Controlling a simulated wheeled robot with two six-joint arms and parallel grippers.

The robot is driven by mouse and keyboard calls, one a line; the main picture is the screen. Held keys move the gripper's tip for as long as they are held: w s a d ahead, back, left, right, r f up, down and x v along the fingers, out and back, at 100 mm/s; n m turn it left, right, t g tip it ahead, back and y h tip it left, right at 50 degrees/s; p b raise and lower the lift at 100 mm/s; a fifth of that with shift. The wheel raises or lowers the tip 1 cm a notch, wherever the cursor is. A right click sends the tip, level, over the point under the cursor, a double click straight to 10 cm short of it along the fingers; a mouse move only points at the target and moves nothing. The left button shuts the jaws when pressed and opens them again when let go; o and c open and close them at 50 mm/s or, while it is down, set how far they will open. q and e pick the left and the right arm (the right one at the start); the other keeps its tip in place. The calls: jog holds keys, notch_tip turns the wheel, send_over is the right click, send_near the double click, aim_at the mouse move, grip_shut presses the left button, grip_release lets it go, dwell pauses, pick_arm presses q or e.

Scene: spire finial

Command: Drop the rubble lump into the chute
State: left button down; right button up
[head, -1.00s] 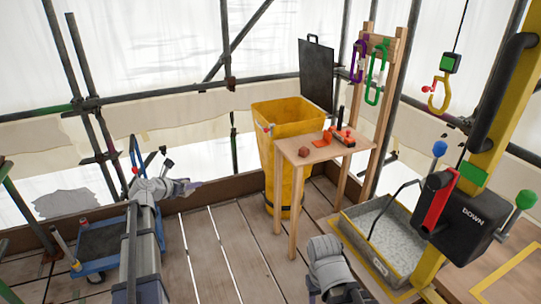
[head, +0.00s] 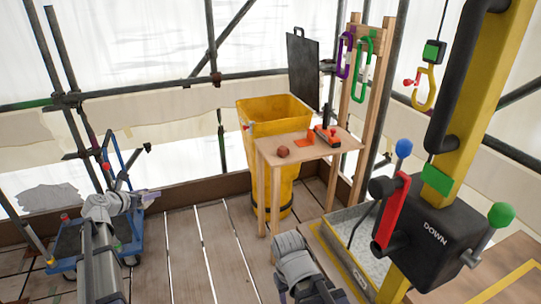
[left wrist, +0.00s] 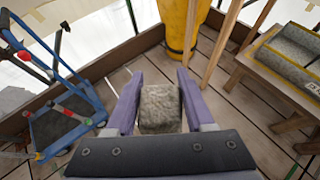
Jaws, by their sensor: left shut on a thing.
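The rubble lump (left wrist: 160,108) is a rough grey-brown block, held between the two purple fingers of my left gripper (left wrist: 159,98) in the left wrist view. In the head view my left gripper (head: 150,197) is at the left, above the plank floor; I cannot make out the lump there. The chute (head: 270,110) is a tall yellow open-topped tube behind the small wooden table. My left gripper is apart from it, to its left and lower than its rim. The chute's lower part also shows in the left wrist view (left wrist: 182,25). My right gripper does not show.
The wooden table (head: 318,148) before the chute holds a reddish lump (head: 283,152) and an orange-black tool (head: 327,137). A blue cart (head: 68,245) stands left. A yellow hoist post with a black control box (head: 425,220) and a grey-filled tray (head: 345,260) stand right. Floor between is clear.

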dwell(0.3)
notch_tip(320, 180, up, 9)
jog(key=p, duration=0.9)
